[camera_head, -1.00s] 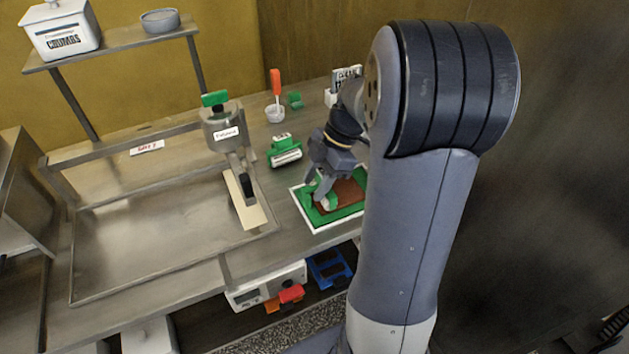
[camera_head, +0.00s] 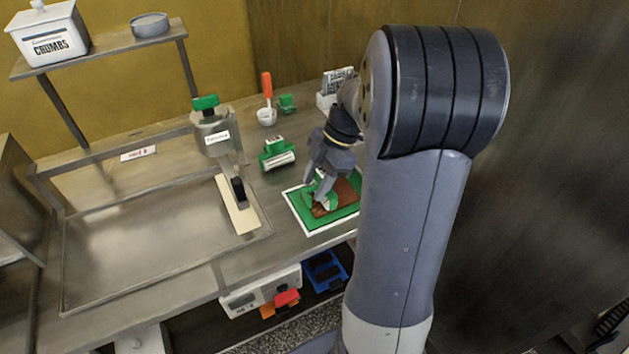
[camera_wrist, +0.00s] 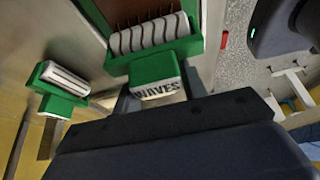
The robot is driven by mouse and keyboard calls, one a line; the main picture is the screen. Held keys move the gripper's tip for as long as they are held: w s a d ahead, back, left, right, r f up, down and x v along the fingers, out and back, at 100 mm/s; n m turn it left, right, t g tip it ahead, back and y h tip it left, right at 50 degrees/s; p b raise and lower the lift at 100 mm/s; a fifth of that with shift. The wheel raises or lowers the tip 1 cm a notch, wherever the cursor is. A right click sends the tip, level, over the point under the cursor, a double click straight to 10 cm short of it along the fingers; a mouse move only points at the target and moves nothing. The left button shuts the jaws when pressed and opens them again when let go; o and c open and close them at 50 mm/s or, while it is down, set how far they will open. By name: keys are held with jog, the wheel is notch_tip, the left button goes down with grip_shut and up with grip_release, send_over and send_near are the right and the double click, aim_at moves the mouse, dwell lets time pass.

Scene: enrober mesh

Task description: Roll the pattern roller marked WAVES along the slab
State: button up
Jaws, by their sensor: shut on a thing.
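The pattern roller marked WAVES (camera_wrist: 158,90) has a green frame and a pale cylinder with dark wavy lines. My gripper (camera_head: 322,193) is shut on it. In the head view the roller (camera_head: 329,203) is partly hidden by my fingers. It is down at the brown slab (camera_head: 348,190), towards the slab's left part; whether it presses into the slab I cannot tell. The slab lies on a green mat with a white border (camera_head: 307,229). In the wrist view a little of the brown slab (camera_wrist: 125,14) shows beyond the cylinder.
Another green roller (camera_head: 277,155) stands left of the mat. A metal depositor with a green knob (camera_head: 212,135) and a large shallow metal tray (camera_head: 130,240) lie further left. A cup with an orange-handled tool (camera_head: 267,115) and a card holder (camera_head: 327,100) stand behind. My arm hides the mat's right side.

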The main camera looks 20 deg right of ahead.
jog(key=shift+w+d+b, duration=0.1)
jog(key=shift+d+b, duration=0.4)
jog(key=shift+d, duration=3.1)
dwell(1.1)
jog(key=shift+r, duration=0.15)
notch_tip(320, 180, up, 7)
jog(key=p, duration=0.5)
dwell(0.6)
jog(key=shift+w, duration=0.1)
dwell(0.4)
